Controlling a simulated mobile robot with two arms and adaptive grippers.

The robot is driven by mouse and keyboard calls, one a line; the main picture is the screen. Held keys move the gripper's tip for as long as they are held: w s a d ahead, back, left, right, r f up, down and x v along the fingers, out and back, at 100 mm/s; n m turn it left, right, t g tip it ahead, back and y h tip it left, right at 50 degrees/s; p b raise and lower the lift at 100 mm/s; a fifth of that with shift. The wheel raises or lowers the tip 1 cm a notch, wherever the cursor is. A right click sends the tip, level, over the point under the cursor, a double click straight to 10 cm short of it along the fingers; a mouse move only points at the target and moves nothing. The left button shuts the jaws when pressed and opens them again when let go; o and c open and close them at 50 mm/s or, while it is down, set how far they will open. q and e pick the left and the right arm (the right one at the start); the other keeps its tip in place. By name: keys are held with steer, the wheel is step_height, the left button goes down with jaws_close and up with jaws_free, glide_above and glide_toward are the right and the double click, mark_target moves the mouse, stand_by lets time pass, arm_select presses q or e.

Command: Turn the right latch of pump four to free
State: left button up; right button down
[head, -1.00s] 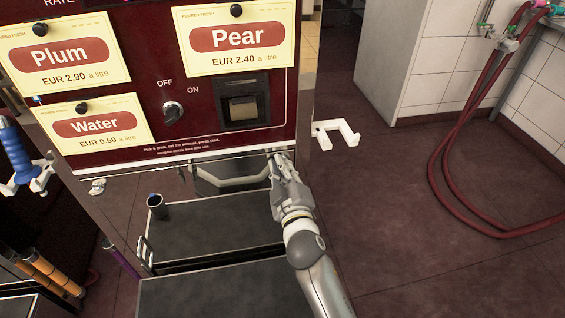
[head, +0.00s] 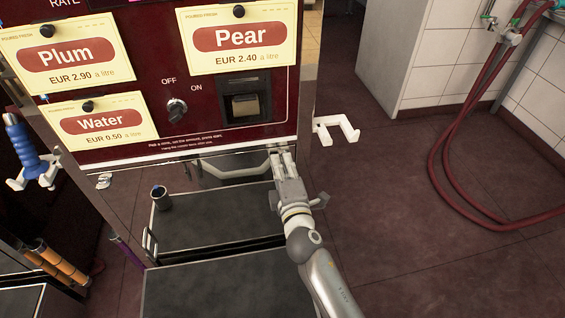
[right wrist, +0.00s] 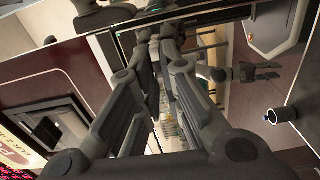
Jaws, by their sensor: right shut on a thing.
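The dark red pump (head: 150,100) carries Plum, Pear and Water cards and an OFF/ON switch. A small metal latch (head: 104,181) sits under the left end of its lower edge. My right gripper (head: 282,155) reaches up to the right end of that edge, shut on what appears to be the right latch. The fingers cover this latch, so its angle cannot be read. In the right wrist view the fingertips (right wrist: 160,38) point at the pump's edge, and the held part is hidden. My left gripper is not clearly in view.
A white hook (head: 335,130) sticks out from the pump's right side. Below are a grey shelf (head: 215,219) and a dark cup (head: 160,196). A blue handle (head: 22,145) hangs at left. The floor (head: 390,225) at right is open, with a red hose (head: 437,160) beyond.

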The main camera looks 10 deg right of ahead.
stand_by(0.6)
steer(key=c, duration=1.6)
jaws_free()
steer(key=shift+a, duration=0.1)
steer(key=s, duration=0.7)
steer(key=shift+s, duration=0.25)
